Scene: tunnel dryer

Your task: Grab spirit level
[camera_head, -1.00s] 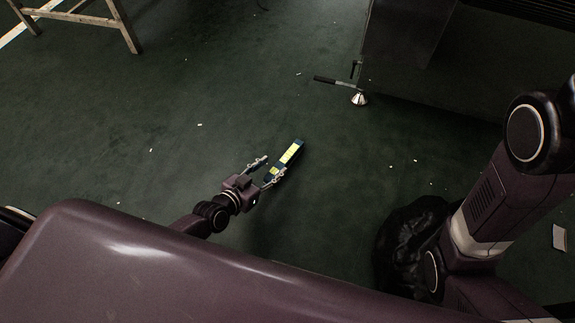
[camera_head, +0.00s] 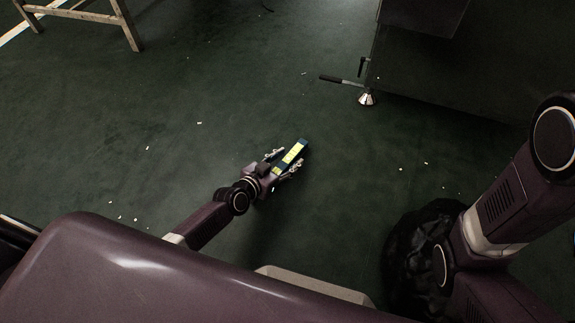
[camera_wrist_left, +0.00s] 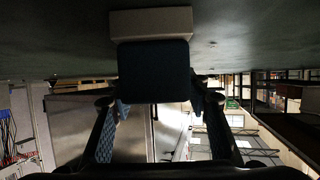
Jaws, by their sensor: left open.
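The spirit level (camera_head: 293,153), dark blue with a yellow face, is low over or on the green floor; I cannot tell which. My left gripper (camera_head: 287,159) reaches it from the lower left. The level's near part lies between the two open fingers. In the left wrist view, a dark blue block, likely the level's end (camera_wrist_left: 153,72), shows between the fingertips of my left gripper (camera_wrist_left: 158,104), with gaps visible beside it. Whether either finger touches it is unclear. My right arm shows at the right, but its gripper is out of view.
A metal cabinet (camera_head: 440,70) with a handle (camera_head: 343,80) and a levelling foot (camera_head: 366,98) stands at the upper right. A wooden trestle (camera_head: 128,25) is at the upper left. A black bag-like thing (camera_head: 415,255) sits at the lower right. The floor around the level is mostly clear.

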